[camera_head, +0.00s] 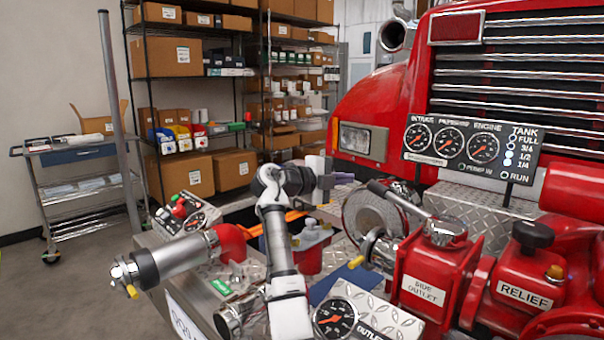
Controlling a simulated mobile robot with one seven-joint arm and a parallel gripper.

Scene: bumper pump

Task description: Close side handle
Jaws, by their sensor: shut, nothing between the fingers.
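The side handle (399,199) is a metal lever above the red block labelled SIDE OUTLET (423,290). It slants up and left from the chrome cap (445,230) on top of that block, with a darker grip at its far end. My gripper (341,179) is small in view, at the end of my arm, to the left of the lever's grip end and about level with it. It looks apart from the handle, though the depth between them is hard to judge. Its fingers are shut and empty.
A gauge panel (471,150) stands behind the handle. The RELIEF valve (531,285) is at right. A red elbow pipe (230,243) and outlet gauge (335,318) are near my arm. Shelves with boxes stand behind.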

